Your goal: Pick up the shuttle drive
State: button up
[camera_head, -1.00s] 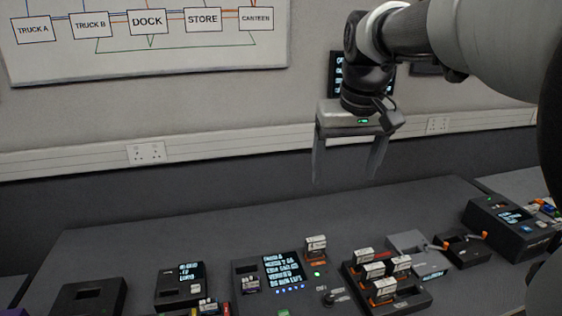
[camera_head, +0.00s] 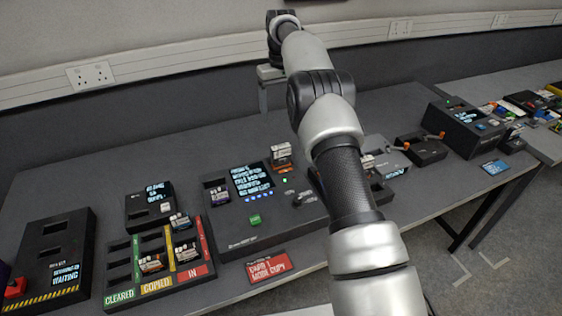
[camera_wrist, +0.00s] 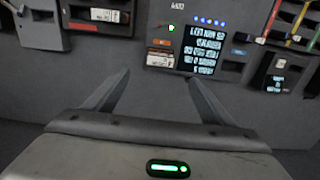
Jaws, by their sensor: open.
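Several small drives with pale labels are in view, and I cannot tell which is the shuttle drive. One drive (camera_head: 281,153) stands upright at the back right of the black console (camera_head: 262,228). Another (camera_head: 219,191) sits in the console's left slot. More lie in the sorting tray, including one (camera_head: 152,264) in the yellow-marked column. In the wrist view a drive with an orange end (camera_wrist: 160,58) is beside the lit screen, beyond my gripper (camera_wrist: 158,77). My gripper is open and empty above the bench; my arm mostly hides it in the head view.
The sorting tray (camera_head: 122,297) has strips marked CLEARED, COPIED and IN. A black box marked WAITING (camera_head: 53,236) stands at far left. A red sign (camera_head: 268,267) lies before the console. My arm hides part of the right-hand rack. The bench's back left is bare.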

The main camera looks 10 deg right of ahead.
aim_at(281, 146)
notch_tip(281, 146, down, 16)
jog(key=shift+b, duration=0.35)
jog(key=shift+r, duration=0.1)
jog(key=c, duration=1.4)
